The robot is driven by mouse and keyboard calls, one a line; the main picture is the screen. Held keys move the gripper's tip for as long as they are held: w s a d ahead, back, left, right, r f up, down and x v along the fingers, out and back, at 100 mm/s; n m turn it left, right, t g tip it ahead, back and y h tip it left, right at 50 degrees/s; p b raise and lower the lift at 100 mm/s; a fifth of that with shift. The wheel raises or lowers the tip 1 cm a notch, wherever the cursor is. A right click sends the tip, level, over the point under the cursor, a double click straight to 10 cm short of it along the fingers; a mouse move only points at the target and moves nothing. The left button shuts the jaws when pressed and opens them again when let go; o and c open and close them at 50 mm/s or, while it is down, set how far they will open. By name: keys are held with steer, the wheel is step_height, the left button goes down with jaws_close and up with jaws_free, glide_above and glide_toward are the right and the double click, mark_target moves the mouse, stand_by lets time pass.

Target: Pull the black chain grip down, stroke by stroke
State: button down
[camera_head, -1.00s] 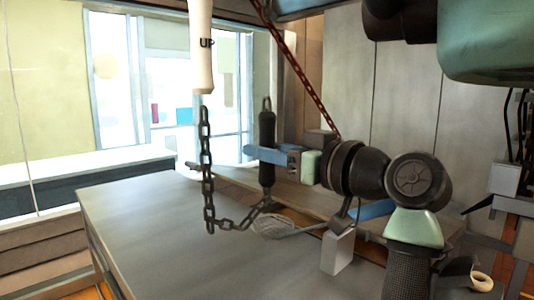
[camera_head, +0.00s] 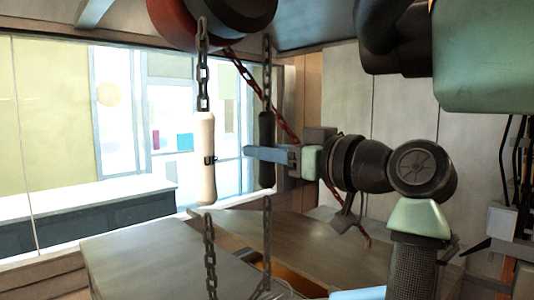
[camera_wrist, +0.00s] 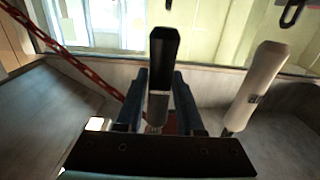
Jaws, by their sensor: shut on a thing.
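The black chain grip (camera_head: 267,140) hangs upright on a dark chain, with more chain below it. My gripper (camera_head: 268,154) is shut on it from the right, around its middle. In the wrist view the black grip (camera_wrist: 163,50) stands between the two blue fingers (camera_wrist: 158,98), its lower part hidden by the gripper body. A white grip (camera_head: 206,165), marked with dark lettering, hangs on its own chain to the left, at about the same height. It also shows right of my fingers in the wrist view (camera_wrist: 256,88).
A red and dark wheel (camera_head: 195,18) is at the top, partly cut off. A red chain (camera_head: 283,125) runs slantwise behind my gripper. A grey table (camera_head: 150,262) lies below, with chain hanging over it. A window stands behind.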

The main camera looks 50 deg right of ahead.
mark_target(273, 184)
step_height(273, 184, down, 5)
steer(key=b, duration=0.4)
steer(key=shift+f, duration=0.1)
step_height(273, 184, up, 5)
steer(key=p, duration=0.4)
steer(key=shift+c, duration=2)
jaws_free()
steer(key=s+a+b, duration=0.1)
steer(key=s+b, duration=0.1)
steer(key=s, duration=0.7)
